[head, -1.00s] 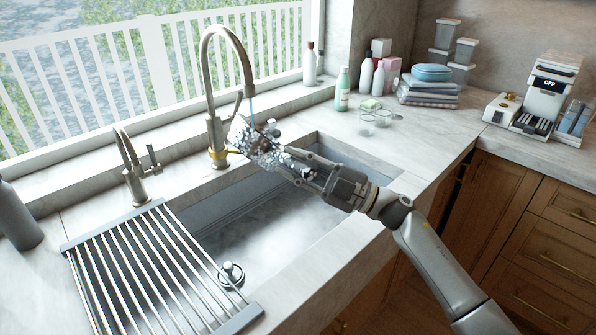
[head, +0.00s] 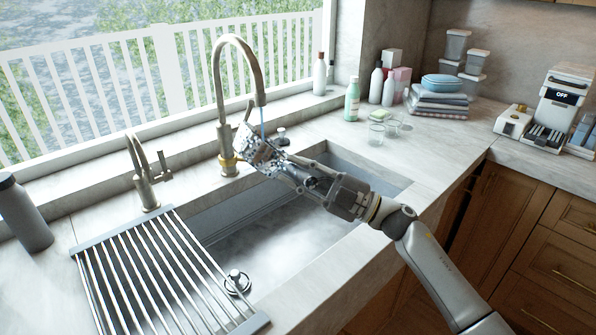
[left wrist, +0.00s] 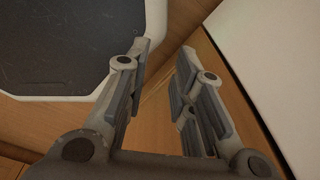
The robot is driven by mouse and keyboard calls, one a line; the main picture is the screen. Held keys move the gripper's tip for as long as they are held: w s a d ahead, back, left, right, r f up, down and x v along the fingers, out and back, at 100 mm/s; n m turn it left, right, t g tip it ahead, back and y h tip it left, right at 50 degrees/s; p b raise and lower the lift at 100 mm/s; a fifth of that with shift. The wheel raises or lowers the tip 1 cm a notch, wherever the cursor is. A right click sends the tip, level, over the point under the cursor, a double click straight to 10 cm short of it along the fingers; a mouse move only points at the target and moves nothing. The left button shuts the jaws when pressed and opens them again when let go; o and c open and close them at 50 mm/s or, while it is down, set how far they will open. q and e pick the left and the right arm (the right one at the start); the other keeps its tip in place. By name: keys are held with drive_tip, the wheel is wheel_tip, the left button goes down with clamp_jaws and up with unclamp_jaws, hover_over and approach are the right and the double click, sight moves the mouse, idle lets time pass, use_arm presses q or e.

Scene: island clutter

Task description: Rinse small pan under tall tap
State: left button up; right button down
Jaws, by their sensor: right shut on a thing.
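The small pan (head: 256,150) is held tilted above the sink, below the spout of the tall tap (head: 220,85). It looks shiny and speckled, as if wet. A thin bluish water stream (head: 262,122) runs from the spout down to the pan. My right gripper (head: 290,170) is shut on the pan's handle, which the fingers mostly hide. My left gripper (left wrist: 163,62) shows only in the left wrist view, with its fingers apart and nothing between them.
The sink basin (head: 290,232) is under the pan. A slatted drying rack (head: 160,270) covers its left end. A short tap (head: 143,175) and a grey bottle (head: 22,215) stand at left.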

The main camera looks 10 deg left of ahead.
drive_tip(key=shift+d+r, duration=0.15)
drive_tip(key=shift+r, duration=0.05)
drive_tip(key=shift+d, duration=1.1)
drive_tip(key=shift+a, duration=0.15)
drive_tip(key=shift+a, duration=1.15)
drive_tip(key=shift+r+p, duration=0.5)
drive_tip(key=shift+p, duration=0.1)
idle(0.5)
